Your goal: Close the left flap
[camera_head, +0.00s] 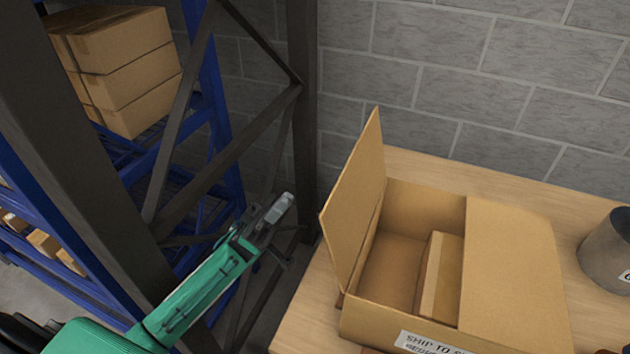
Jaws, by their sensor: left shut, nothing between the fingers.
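An open cardboard box (400,326) stands on the wooden table. Its left flap (354,205) stands up, tilted slightly outward to the left. Its right flap (512,272) lies flat over the right part of the opening. A smaller brown box (441,276) lies inside. My left gripper (284,203), on a green arm from the lower left, is shut and empty. It is left of the left flap, apart from it, beyond the table's left edge. My right gripper is not in view.
The wooden table (490,178) has bare room behind the box. A grey cylinder (608,250) stands at the right edge. A blue and dark metal rack (215,100) with stacked cartons (125,70) stands at left, close to my left arm. A block wall is behind.

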